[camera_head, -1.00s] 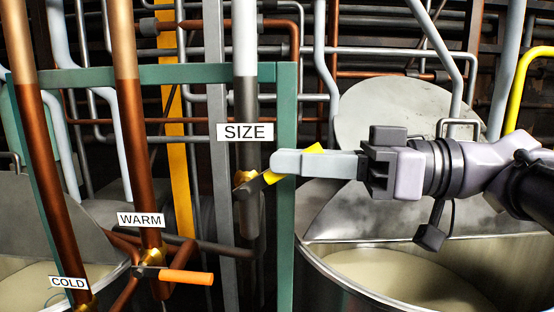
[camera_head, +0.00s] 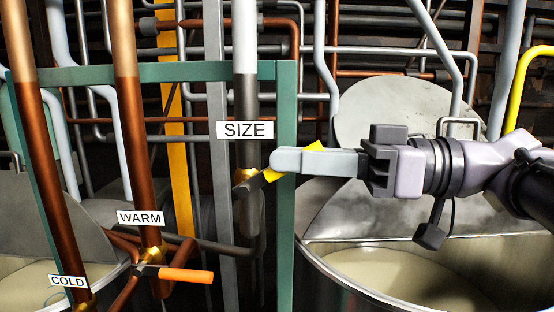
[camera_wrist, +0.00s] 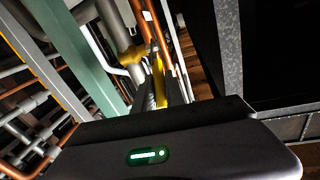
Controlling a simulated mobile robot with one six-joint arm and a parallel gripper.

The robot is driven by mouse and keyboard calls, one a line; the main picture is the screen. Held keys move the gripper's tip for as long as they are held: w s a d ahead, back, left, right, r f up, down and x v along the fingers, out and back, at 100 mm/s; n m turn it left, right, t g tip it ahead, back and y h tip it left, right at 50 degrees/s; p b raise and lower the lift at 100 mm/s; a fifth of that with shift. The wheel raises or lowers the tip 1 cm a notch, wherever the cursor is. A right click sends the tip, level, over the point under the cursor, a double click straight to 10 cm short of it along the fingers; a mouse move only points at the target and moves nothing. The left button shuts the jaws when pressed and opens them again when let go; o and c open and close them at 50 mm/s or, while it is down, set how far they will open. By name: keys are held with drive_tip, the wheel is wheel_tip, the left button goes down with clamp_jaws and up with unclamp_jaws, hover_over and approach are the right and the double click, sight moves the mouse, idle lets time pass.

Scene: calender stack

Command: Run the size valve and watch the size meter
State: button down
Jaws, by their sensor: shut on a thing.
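The size valve is a brass fitting (camera_head: 247,174) on the grey and white pipe under the SIZE label (camera_head: 245,130). Its lever handle (camera_head: 265,180), dark near the valve and yellow further out, tilts up to the right. My gripper (camera_head: 295,161) reaches in from the right and is shut on the yellow handle. In the wrist view the yellow handle (camera_wrist: 159,82) shows between the fingers, with the brass valve body (camera_wrist: 133,53) beyond. I cannot make out a size meter in either view.
The WARM valve's orange handle (camera_head: 185,275) and the COLD label (camera_head: 68,282) are at lower left. A green frame post (camera_head: 287,220) stands right beside the size pipe. An open steel vat (camera_head: 330,262) with pale liquid is below my arm. Pipes crowd the back.

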sight(281, 174)
drive_tip(key=f+y+b, duration=0.1)
drive_tip(key=f+b, duration=0.1)
drive_tip(key=b, duration=0.3)
drive_tip(key=shift+d+b, duration=0.2)
drive_tip(key=shift+b, duration=0.15)
drive_tip(key=b, duration=0.2)
drive_tip(key=f+y+b, duration=0.1)
drive_tip(key=b, duration=0.1)
drive_tip(key=shift+d+y+b, duration=0.2)
drive_tip(key=shift+y+b, duration=0.1)
drive_tip(key=shift+b, duration=0.05)
drive_tip(key=f+m+t+y+b, duration=0.1)
drive_tip(key=y+b, duration=0.1)
drive_tip(key=b, duration=0.4)
drive_tip(key=shift+d+b, duration=0.15)
drive_tip(key=shift+b, duration=0.2)
drive_tip(key=shift+f+m+t+y+b, duration=0.15)
drive_tip(key=shift+m+t+y+b, duration=0.15)
drive_tip(key=shift+y+b, duration=0.6)
drive_tip(key=shift+d+t+b, duration=0.1)
drive_tip(key=shift+t+b, duration=0.2)
drive_tip(key=shift+b, duration=0.15)
drive_tip(key=c, duration=1.4)
unclamp_jaws()
